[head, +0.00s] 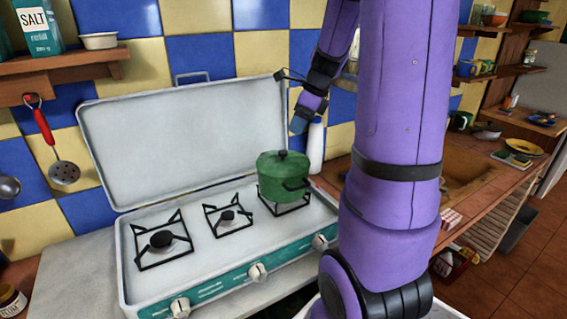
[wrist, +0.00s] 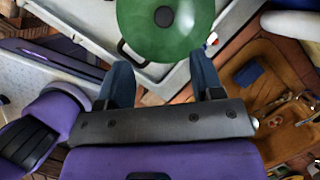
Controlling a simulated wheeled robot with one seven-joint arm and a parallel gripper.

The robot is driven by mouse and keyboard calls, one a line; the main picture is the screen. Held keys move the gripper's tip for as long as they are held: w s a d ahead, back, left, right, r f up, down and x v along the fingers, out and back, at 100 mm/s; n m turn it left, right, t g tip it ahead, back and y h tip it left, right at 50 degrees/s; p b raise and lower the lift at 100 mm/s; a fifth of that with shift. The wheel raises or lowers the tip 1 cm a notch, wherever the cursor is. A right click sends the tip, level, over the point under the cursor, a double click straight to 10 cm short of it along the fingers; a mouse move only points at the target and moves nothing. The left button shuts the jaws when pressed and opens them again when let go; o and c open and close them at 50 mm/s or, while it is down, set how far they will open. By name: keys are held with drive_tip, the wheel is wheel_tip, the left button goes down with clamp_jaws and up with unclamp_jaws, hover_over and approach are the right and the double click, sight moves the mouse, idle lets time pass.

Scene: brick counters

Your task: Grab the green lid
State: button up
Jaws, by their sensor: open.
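The green lid (head: 282,160) with a dark knob sits on the green pot (head: 281,181), which stands on the right burner of the stove. In the wrist view the round lid (wrist: 140,30) shows at the top centre, partly cut off by the frame edge, with its dark knob near the middle. My gripper (head: 298,124) is above and just behind the pot in the head view, not touching the lid. In the wrist view my gripper (wrist: 160,72) has its two blue fingers spread apart with nothing between them, and the lid lies beyond the fingertips.
The white camping stove (head: 225,255) has its tall cover (head: 190,140) raised behind the burners. The other two burners are empty. A white bottle (head: 316,146) stands close behind the pot at right. A wooden counter with a sink (head: 465,178) lies to the right, partly behind my arm.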

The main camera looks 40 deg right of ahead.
sight(284, 151)
drive_tip(key=x, duration=0.6)
drive_tip(key=shift+w+d, duration=0.1)
drive_tip(key=shift+d, duration=0.05)
drive_tip(key=x, duration=0.5)
drive_tip(key=shift+w+d, duration=0.1)
drive_tip(key=shift+w, duration=0.05)
drive_tip(key=shift+r, duration=0.1)
drive_tip(key=c, duration=1.1)
